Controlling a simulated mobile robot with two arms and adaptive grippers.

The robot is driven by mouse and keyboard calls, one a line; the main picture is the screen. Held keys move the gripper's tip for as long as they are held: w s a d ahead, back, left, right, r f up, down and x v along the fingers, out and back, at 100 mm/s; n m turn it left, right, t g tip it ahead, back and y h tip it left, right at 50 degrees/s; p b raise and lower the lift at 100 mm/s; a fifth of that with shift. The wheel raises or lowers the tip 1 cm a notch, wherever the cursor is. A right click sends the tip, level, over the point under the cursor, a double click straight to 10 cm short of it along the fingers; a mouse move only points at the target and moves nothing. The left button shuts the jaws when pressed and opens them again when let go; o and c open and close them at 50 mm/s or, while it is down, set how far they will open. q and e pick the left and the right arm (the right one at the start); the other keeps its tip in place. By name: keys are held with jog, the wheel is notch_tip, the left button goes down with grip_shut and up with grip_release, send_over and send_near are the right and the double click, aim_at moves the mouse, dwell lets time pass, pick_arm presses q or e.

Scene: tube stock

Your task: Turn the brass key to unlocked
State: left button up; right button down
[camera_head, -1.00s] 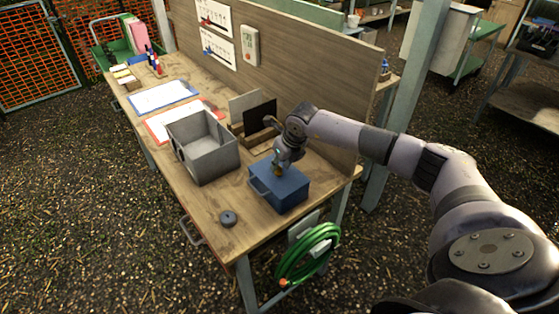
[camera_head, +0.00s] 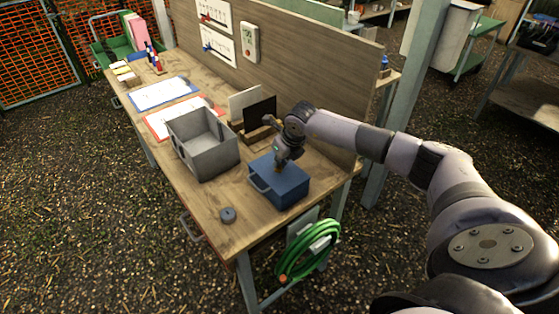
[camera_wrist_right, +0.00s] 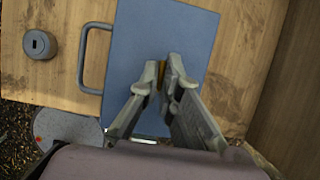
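The blue box (camera_head: 290,190) with a grey handle (camera_head: 259,184) stands near the front right of the workbench. It also shows in the right wrist view (camera_wrist_right: 185,30). My right gripper (camera_head: 279,167) points down at the box's top. In the right wrist view, its two fingertips (camera_wrist_right: 163,75) are close together on either side of a small brass piece, which looks like the brass key (camera_wrist_right: 163,73). The key is mostly hidden by the fingers, so its angle and any lock marking cannot be read. My left gripper is not in view.
A dark round piece with a slot (camera_head: 228,215) lies on the bench (camera_head: 222,237) in front of the box. An open grey bin (camera_head: 212,170) stands left of it. A wooden back panel (camera_head: 310,80) rises behind. A green hose (camera_head: 310,250) hangs at the bench end.

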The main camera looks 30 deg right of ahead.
dwell(0.4)
jog(key=m+h+b, duration=0.1)
jog(key=m+b, duration=0.1)
jog(key=m+h+b, duration=0.1)
jog(key=m+b, duration=0.1)
jog(key=m, duration=0.1)
jog(key=shift+w+a+f+m, duration=0.1)
jog(key=shift+a+f+m, duration=0.1)
jog(key=shift+m, duration=0.1)
jog(key=m+h+b, duration=0.1)
jog(key=m+b, duration=0.1)
jog(key=m+g+h+b, duration=0.1)
jog(key=m+b, duration=0.1)
jog(key=m, duration=0.1)
jog(key=shift+a+g+b, duration=0.1)
jog(key=shift+g+b, duration=0.2)
jog(key=shift+b, duration=0.05)
jog(key=m+g+b, duration=0.1)
jog(key=m+b, duration=0.1)
jog(key=m, duration=0.2)
jog(key=shift+w+r+h, duration=0.1)
jog(key=shift+r+h, duration=0.05)
jog(key=shift+h, duration=0.15)
jog(key=shift+m+g+b, duration=0.75)
jog(key=shift+m+g, duration=0.05)
jog(key=shift+m, duration=0.9)
jog(key=shift+r, duration=0.1)
jog(key=c, duration=1.8)
grip_release()
